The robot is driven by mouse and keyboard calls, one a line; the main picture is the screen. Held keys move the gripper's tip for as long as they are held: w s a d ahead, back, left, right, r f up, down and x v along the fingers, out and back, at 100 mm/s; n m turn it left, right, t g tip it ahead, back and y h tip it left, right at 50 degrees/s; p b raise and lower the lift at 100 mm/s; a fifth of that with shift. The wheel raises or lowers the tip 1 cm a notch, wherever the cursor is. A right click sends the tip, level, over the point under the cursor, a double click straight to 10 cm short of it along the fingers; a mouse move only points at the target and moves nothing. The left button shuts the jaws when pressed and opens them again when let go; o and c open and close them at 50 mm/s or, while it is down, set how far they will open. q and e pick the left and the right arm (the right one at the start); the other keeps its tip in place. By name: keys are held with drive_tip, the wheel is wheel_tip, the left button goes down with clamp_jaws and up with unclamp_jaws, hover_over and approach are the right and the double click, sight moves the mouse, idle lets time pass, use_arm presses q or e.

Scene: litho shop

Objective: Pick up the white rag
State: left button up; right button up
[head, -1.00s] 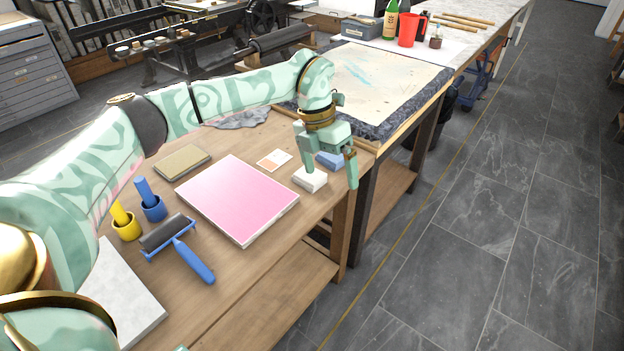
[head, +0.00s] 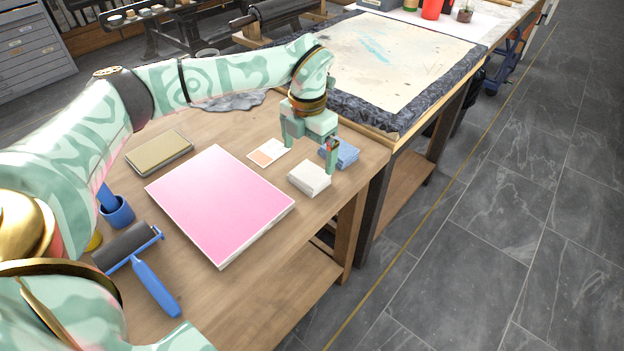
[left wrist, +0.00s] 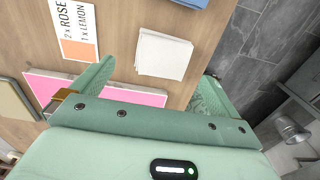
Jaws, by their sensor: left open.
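The white rag (head: 309,179) is a folded stack lying on the wooden table near its right edge. It also shows in the left wrist view (left wrist: 163,55), ahead of and between my left gripper's fingers. My left gripper (head: 309,158) is open and empty, above the table behind the white rag in the head view. It looks apart from the rag. A folded blue rag (head: 341,153) lies just behind the white one, partly hidden by a finger. My right gripper is not in view.
A pink sheet on a slab (head: 220,205) lies left of the white rag. A small printed card (head: 268,152) lies behind it. A blue-handled roller (head: 140,262) and a tan block (head: 159,153) are further left. The table's edge is close on the right.

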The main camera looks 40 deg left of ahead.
sight(308, 172)
use_arm(q)
drive_tip(key=shift+f, duration=0.6)
drive_tip(key=shift+s+d+f+b, duration=0.1)
drive_tip(key=shift+s+f+b, duration=0.1)
drive_tip(key=shift+f+b, duration=0.9)
wheel_tip(308, 172, down, 3)
drive_tip(key=shift+f+b, duration=0.1)
drive_tip(key=shift+b, duration=0.5)
drive_tip(key=shift+r, duration=0.3)
drive_tip(key=shift+c, duration=0.3)
drive_tip(key=c, duration=1)
